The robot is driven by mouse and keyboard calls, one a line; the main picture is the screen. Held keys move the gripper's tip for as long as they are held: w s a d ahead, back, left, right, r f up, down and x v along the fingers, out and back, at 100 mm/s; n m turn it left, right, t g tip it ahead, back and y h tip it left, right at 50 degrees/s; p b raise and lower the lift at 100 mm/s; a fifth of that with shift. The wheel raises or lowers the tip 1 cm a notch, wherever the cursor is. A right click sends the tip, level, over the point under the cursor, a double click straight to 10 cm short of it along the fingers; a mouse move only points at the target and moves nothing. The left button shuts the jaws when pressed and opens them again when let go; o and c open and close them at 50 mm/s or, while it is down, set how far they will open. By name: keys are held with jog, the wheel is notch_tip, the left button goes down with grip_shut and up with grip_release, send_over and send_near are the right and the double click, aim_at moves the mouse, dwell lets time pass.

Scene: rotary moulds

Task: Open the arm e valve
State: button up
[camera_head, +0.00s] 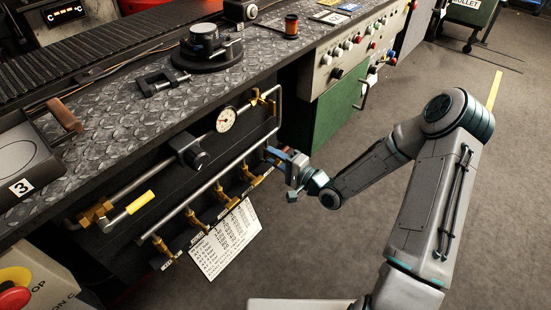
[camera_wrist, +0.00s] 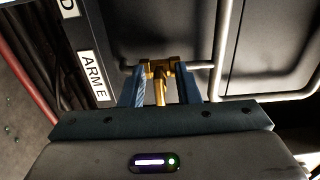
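The arm E valve (camera_wrist: 159,70) is a brass fitting with a brass handle pointing toward the camera in the wrist view. A white label reading "ARM E" (camera_wrist: 93,75) is to its left. My gripper (camera_wrist: 161,82) has its two blue fingers on either side of the handle, with visible gaps on both sides. In the head view my gripper (camera_head: 273,153) is at the right end of a row of brass valves (camera_head: 227,195) under the bench edge. It hides most of the arm E valve there.
A gauge (camera_head: 226,120) and a pipe with a yellow sleeve (camera_head: 141,202) sit above the valve row. A printed sheet (camera_head: 226,240) hangs below it. A grey pipe (camera_wrist: 222,50) runs right of the valve. The floor (camera_head: 300,235) beside the bench is clear.

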grip_shut()
jog(key=n+b, duration=0.9)
jog(key=n, duration=0.9)
jog(key=shift+f+n, duration=0.15)
jog(key=shift+n, duration=0.15)
dwell(0.5)
